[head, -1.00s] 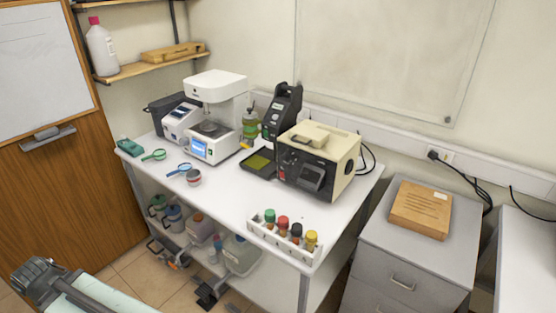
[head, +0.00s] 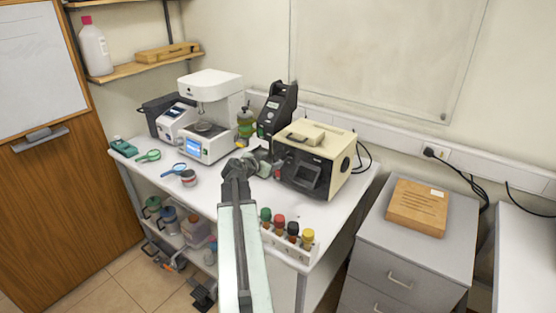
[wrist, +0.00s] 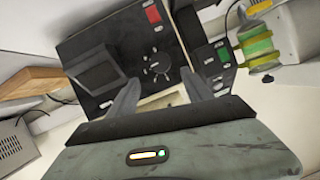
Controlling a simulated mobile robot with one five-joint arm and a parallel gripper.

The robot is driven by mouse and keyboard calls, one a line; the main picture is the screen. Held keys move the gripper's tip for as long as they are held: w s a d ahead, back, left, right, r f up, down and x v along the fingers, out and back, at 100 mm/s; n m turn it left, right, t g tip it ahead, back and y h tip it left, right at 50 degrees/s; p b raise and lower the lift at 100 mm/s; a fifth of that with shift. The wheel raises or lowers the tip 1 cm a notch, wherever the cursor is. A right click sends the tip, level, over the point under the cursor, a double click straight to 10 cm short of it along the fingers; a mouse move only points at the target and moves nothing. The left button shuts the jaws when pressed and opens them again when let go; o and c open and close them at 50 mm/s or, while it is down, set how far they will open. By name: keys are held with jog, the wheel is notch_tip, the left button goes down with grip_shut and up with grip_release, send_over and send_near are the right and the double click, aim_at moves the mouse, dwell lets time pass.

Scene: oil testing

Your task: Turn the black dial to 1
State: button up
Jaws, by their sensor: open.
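The black dial (wrist: 157,62) shows in the wrist view, on the dark front panel of the beige machine (head: 330,147). White marks ring the dial, but their numbers and its pointer setting are too small to read. My gripper (wrist: 160,77) is open, with one finger on each side of the dial's line in the wrist view. Nothing is between the fingers, and they look short of the panel. In the head view my gripper (head: 254,164) is at the machine's left front corner, above the table (head: 225,190); the dial cannot be made out there.
A red switch (wrist: 153,14) and a dark screen box (wrist: 95,72) flank the dial. A black device (head: 277,110) and a green-banded bottle (wrist: 258,50) stand near the machine. A rack of capped bottles (head: 297,251) is at the table's front edge, close to my arm.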

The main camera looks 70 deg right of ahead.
aim_at(279, 157)
jog(key=b+x, duration=0.3)
jog(key=x, duration=0.4)
jog(key=shift+w+a+f, duration=0.1)
jog(key=shift+w+f, duration=0.05)
jog(key=shift+w, duration=0.05)
jog(key=shift+s+d+f, duration=0.1)
jog(key=shift+d, duration=0.35)
